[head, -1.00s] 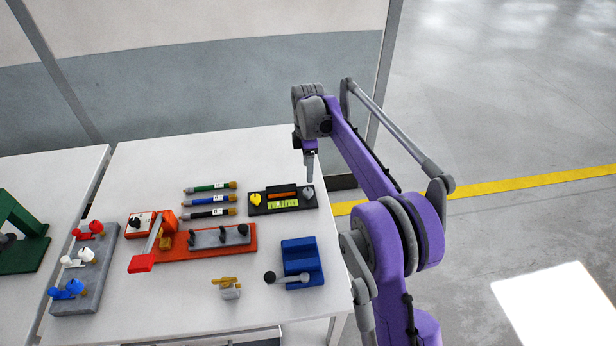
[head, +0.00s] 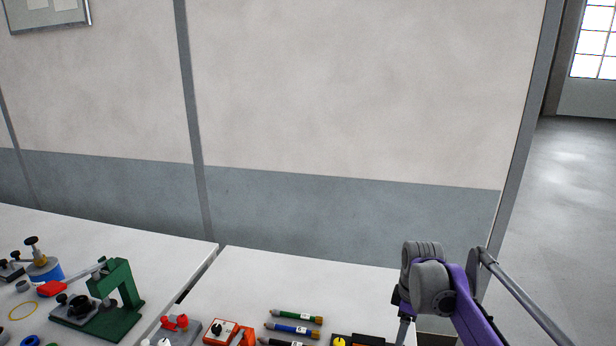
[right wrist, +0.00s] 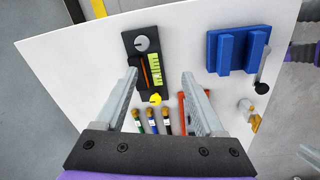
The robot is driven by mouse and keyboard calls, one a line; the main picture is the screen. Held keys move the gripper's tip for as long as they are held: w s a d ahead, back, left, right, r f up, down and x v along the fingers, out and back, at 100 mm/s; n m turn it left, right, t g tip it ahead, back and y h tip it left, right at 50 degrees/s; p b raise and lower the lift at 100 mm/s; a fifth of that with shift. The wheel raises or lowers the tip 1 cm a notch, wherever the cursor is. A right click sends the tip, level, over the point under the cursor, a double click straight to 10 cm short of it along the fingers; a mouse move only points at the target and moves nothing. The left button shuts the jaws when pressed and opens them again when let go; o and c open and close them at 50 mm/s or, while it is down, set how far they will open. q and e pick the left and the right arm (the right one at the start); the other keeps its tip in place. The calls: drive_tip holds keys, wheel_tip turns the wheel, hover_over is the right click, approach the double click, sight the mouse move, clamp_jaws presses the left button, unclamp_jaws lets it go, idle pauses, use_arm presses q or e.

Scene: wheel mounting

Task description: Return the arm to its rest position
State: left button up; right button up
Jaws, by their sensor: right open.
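My right arm comes in at the lower right of the head view, its wrist (head: 428,285) above the right edge of the table. Its gripper (right wrist: 160,90) shows in the right wrist view, with two grey fingers wide apart and nothing between them touching. In the head view the fingertips are cut off at the bottom. My left gripper is not in view.
Several marker-like tools (head: 296,316) lie left of the arm. A blue block (right wrist: 238,50) with a lever is at the right in the wrist view. A green stand (head: 120,295) is on the left table. Open floor (head: 575,200) lies right of the wall.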

drive_tip(key=s+a+r+m+t+p, duration=0.1)
drive_tip(key=s+a+m, duration=0.15)
drive_tip(key=s, duration=0.55)
drive_tip(key=s+a+r+m+t, duration=0.15)
drive_tip(key=s+m, duration=0.25)
drive_tip(key=s, duration=0.4)
drive_tip(key=s+a+f+m+t, duration=0.1)
drive_tip(key=s+f+m, duration=0.1)
drive_tip(key=s, duration=0.4)
drive_tip(key=s+a+f+m+t+p, duration=0.1)
drive_tip(key=s+f+m, duration=0.2)
drive_tip(key=s+f, duration=0.2)
drive_tip(key=shift+s+a+m, duration=0.3)
drive_tip(key=shift+s+m, duration=0.05)
drive_tip(key=shift+s, duration=0.1)
